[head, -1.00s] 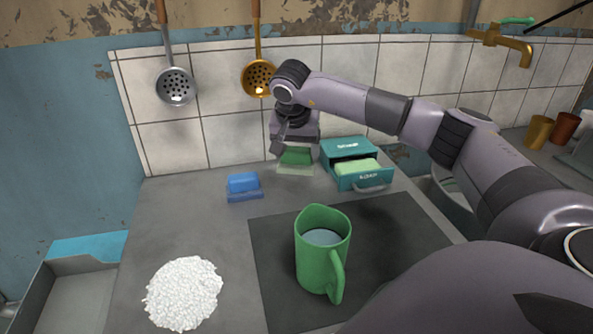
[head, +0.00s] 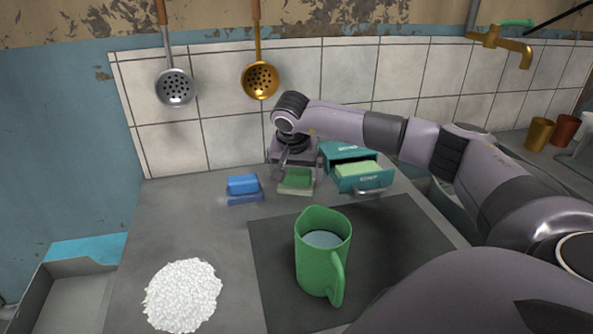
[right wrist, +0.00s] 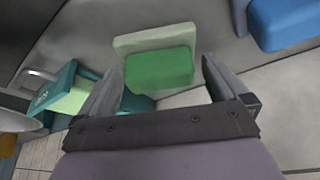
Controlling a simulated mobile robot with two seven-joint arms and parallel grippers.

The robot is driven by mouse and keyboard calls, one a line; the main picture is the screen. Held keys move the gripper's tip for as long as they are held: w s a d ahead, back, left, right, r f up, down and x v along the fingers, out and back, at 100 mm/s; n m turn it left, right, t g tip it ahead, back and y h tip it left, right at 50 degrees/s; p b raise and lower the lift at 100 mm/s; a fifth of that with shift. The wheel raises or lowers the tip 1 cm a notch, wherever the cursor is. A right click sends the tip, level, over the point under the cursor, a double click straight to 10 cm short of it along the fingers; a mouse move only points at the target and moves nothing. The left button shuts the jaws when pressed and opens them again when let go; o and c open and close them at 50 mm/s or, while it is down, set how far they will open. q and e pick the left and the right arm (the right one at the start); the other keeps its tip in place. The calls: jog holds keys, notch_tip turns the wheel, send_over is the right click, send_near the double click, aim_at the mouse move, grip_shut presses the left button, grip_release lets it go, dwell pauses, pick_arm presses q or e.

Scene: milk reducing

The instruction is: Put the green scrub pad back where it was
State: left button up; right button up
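The green scrub pad (head: 297,178), darker green with a pale layer, is on or just above the grey counter near the tiled wall, between the blue sponge and the teal soap box. My right gripper (head: 293,166) is directly over it, pointing down. In the right wrist view the pad (right wrist: 160,68) lies between the fingertips of my right gripper (right wrist: 162,68). The fingers are apart, with a narrow gap beside the pad on the right, so they look open around it. My left gripper is out of view.
The blue sponge (head: 243,185) is left of the pad. The teal soap box (head: 345,152) with its open drawer (head: 362,182) is close on the right. A green mug (head: 313,265) with liquid stands on a dark mat (head: 272,275). A white granular pile (head: 182,294) lies front left.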

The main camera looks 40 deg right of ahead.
jog(key=shift+r, duration=0.35)
jog(key=p+v, duration=0.1)
jog(key=v, duration=1)
jog(key=shift+r, duration=0.3)
jog(key=shift+s+a, duration=0.1)
jog(key=shift+s, duration=0.05)
